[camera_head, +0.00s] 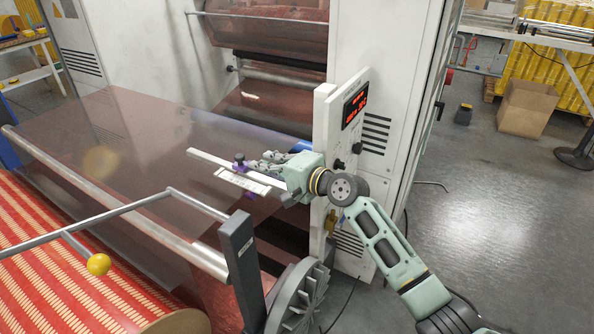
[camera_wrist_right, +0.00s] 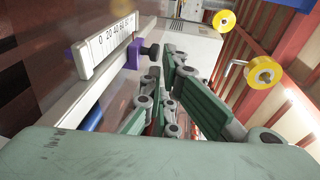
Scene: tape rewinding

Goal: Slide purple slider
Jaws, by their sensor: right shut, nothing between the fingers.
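The purple slider (camera_head: 238,166) sits on a pale ruler-like rail (camera_head: 210,161) above the brown sheet of the machine, with a dark round knob on top. In the right wrist view the slider (camera_wrist_right: 134,55) is at upper middle, its black knob pointing right, beside a white scale (camera_wrist_right: 105,46) with printed numbers. My right gripper (camera_head: 257,165) is shut and empty, just right of the slider in the head view. In the wrist view its fingers (camera_wrist_right: 165,98) are close to the knob; I cannot tell whether they touch it. My left gripper is not in view.
The control panel (camera_head: 327,160) with a red display stands right behind my right wrist. A metal roller (camera_head: 110,200) and a grey bar frame (camera_head: 236,265) lie in front. A cardboard box (camera_head: 527,108) is far right on open floor.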

